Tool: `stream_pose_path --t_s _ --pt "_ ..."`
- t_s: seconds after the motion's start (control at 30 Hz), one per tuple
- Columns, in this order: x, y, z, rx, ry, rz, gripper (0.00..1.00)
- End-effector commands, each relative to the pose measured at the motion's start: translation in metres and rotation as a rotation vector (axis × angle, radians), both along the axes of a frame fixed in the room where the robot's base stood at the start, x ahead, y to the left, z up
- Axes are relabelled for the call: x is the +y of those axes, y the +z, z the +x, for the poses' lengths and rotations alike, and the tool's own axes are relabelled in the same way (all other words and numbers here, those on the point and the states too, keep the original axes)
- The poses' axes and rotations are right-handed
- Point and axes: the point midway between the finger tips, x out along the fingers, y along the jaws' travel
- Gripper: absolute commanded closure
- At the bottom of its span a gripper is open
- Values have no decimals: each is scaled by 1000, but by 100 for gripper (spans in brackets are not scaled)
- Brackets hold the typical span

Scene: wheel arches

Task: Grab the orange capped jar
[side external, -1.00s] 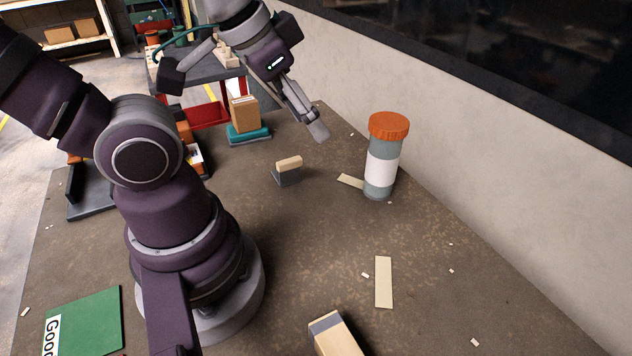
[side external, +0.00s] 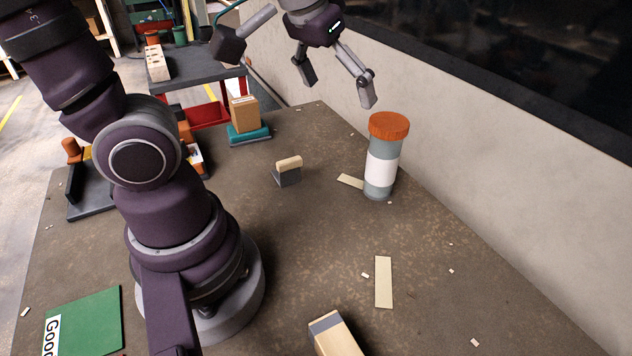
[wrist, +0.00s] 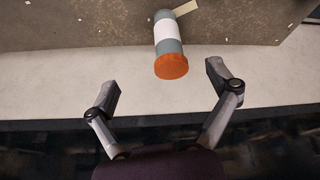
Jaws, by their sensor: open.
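The jar (side external: 381,168) is grey with a white label and an orange cap (side external: 389,125). It stands upright on the table near the wall, right of centre in the side view. In the wrist view the jar (wrist: 168,47) shows at top centre, its cap facing the camera, beyond and between the fingertips. My gripper (side external: 340,93) is open and empty, up and to the left of the cap in the side view. In the wrist view my gripper (wrist: 163,75) shows both fingers spread wide, and neither finger touches the jar.
A flat pale strip (side external: 350,181) lies beside the jar's base, and another strip (side external: 383,282) lies nearer. A small wood-and-grey block (side external: 288,171) stands to the left. A pale wall (side external: 480,190) runs close behind the jar. The table (side external: 300,235) is mostly clear in the middle.

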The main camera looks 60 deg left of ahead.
Motion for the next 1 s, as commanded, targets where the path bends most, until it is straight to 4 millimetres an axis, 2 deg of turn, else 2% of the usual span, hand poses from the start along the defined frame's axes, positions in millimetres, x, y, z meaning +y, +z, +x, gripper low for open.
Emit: stream_pose_path --t_s 0.03,0.1,0.2,0.3,0.43,0.6,1.0 --pt "4 -2 20 27 93 -5 13" --pt "9 -6 45 44 238 -8 13" --pt "13 -17 73 54 411 -2 13" --pt "15 -28 89 54 526 7 13" --pt "18 -39 99 50 588 14 13" --pt "28 -70 107 53 591 15 13" --pt "43 -126 130 50 588 12 13"
